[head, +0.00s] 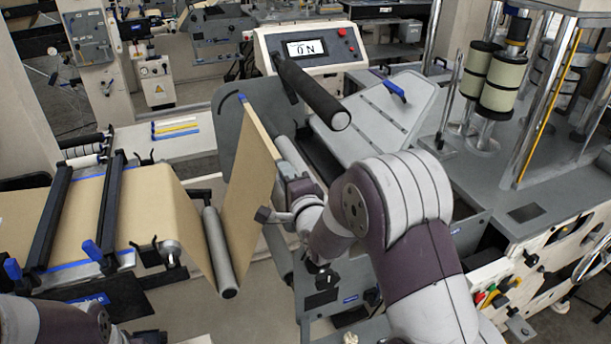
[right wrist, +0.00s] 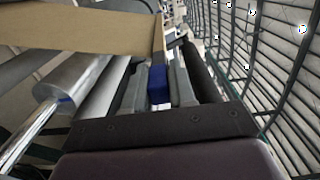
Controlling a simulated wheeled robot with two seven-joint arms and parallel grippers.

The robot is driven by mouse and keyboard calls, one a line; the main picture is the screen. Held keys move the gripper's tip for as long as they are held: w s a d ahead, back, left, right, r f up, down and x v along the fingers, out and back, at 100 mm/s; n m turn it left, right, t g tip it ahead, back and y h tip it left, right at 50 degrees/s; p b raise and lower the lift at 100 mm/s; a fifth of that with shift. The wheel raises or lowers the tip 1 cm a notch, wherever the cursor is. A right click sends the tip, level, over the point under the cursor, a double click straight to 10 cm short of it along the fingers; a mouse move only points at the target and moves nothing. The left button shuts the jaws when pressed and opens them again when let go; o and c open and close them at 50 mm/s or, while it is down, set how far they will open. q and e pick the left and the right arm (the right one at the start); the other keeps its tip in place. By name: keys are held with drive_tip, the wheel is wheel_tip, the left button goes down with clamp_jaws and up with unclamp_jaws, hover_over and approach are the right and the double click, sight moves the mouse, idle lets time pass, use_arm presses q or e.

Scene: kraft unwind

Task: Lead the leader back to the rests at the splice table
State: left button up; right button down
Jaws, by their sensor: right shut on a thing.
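The kraft leader (head: 248,185) runs from the splice table (head: 65,278) at left, dips under a grey roller (head: 219,252) and rises to a stiff end edge with a blue tip (head: 242,98). My right gripper (head: 284,172) is at the near part of that edge. In the right wrist view its two grey fingers (right wrist: 160,86) are shut on a blue piece (right wrist: 158,93) at the leader's edge, with the brown web (right wrist: 85,32) stretching left. My left arm shows at the lower left, but its jaws are out of frame. I cannot make out the rests clearly.
Two black bars with blue ends (head: 107,205) lie across the web on the table. A black padded roller (head: 312,92) juts out above the machine, in front of the console (head: 308,48) reading ON. A grey side plate (head: 232,130) stands behind the leader. Rails and rollers lie close to my right gripper.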

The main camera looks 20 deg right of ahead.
drive_tip(key=a+b, duration=0.2)
drive_tip(key=a, duration=0.7)
drive_tip(key=shift+s+a, duration=0.3)
drive_tip(key=shift+s, duration=0.1)
drive_tip(key=shift+f, duration=0.1)
